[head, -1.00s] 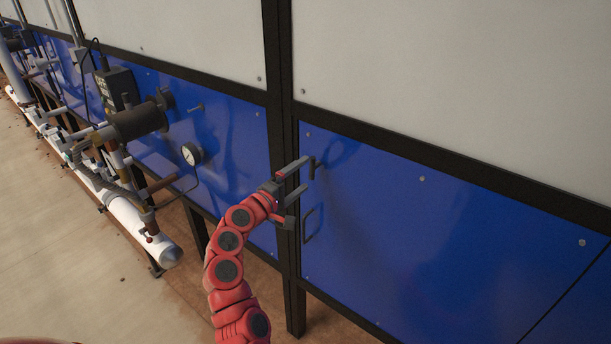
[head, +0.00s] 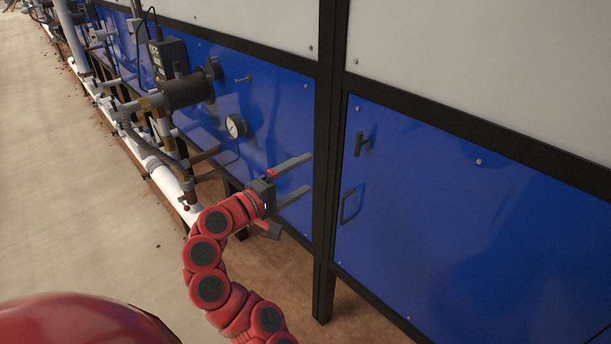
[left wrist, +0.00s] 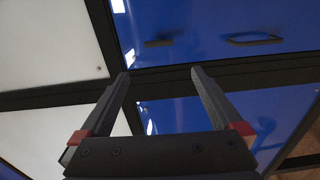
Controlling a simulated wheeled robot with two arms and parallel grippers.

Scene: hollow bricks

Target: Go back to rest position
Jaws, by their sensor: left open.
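My left gripper (head: 308,172) is in the middle of the head view, on a red jointed arm. Its two grey fingers are apart with nothing between them. It is left of the black upright post and clear of the handles on the blue door (head: 440,220). In the left wrist view my left gripper (left wrist: 160,75) shows both fingers spread, with the black frame and blue panels beyond them. My right gripper is not in view.
The door has a dark T-shaped handle (head: 360,145) and a loop handle (head: 349,206). Open floor (head: 70,190) lies at lower left.

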